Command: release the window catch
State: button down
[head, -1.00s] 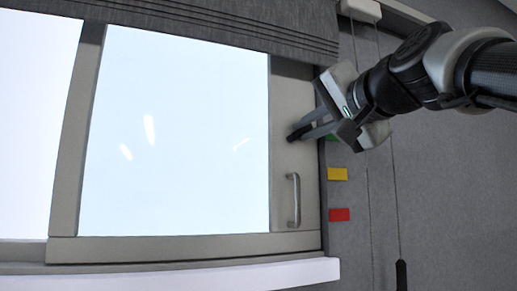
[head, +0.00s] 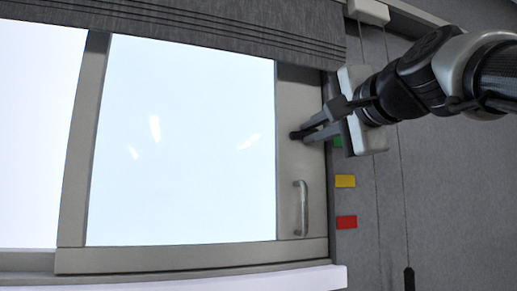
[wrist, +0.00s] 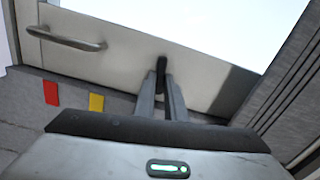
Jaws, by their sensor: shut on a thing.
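The window (head: 185,140) has a grey frame and a bright pane. Its catch, a small dark lever (head: 295,135), sits on the right upright of the frame, above the handle. In the wrist view the dark catch (wrist: 161,66) stands between my fingertips. My gripper (head: 306,133) is shut on the catch, with its fingers reaching in from the right. It also shows in the wrist view (wrist: 161,88). The fingers hide part of the catch and its base.
A metal pull handle (head: 301,208) is on the same upright, below the catch. Green (head: 338,142), yellow (head: 345,181) and red (head: 346,222) tags are on the wall at the right. A grey blind (head: 220,35) hangs above. A cord with a dark weight (head: 409,279) hangs at the right.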

jog(key=c, duration=1.8)
grip_release()
jog(key=b+v, duration=0.2)
jog(key=v, duration=1.5)
jog(key=shift+s, duration=0.2)
jog(key=w+a+f+n+g+h, duration=0.2)
jog(key=f+n+g, duration=0.2)
jog(key=f, duration=1.6)
jog(key=w+a+f+n+g+h, duration=0.2)
jog(key=f+n+g, duration=0.25)
jog(key=f, duration=1.45)
jog(key=s+f+n+g+h, duration=0.1)
jog(key=s+f+n+g, duration=0.2)
jog(key=f, duration=1.1)
jog(key=shift+s+d+f+n+h, duration=0.25)
jog(key=shift+s+n, duration=0.3)
jog(key=shift+s, duration=0.6)
